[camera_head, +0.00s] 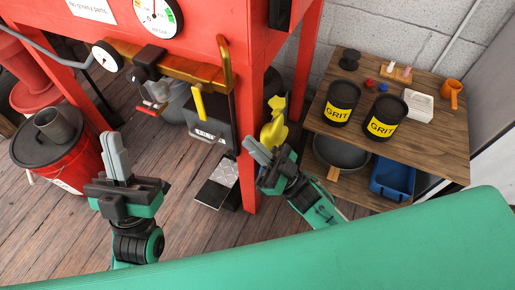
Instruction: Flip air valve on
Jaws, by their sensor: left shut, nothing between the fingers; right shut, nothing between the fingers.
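A brass pipe (178,67) runs along the red cabinet (200,25). A yellow lever (200,102) hangs down near its right end, and a small red handle (150,109) sits below its left part. I cannot tell for sure which one is the air valve. My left gripper (114,153) is shut and empty, pointing up, below and left of the red handle and apart from it. My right gripper (262,151) is shut and empty beside the cabinet's red front leg, right of and below the yellow lever. It is in front of a yellow object (274,124), partly hiding it.
A red bucket (75,165) with a dark lid stands at left. A foot pedal (217,182) lies on the floor. A wooden shelf (425,148) at right holds two black GRIT cans (341,101), a pan and a blue bin (392,180). Red cabinet legs stand near both grippers.

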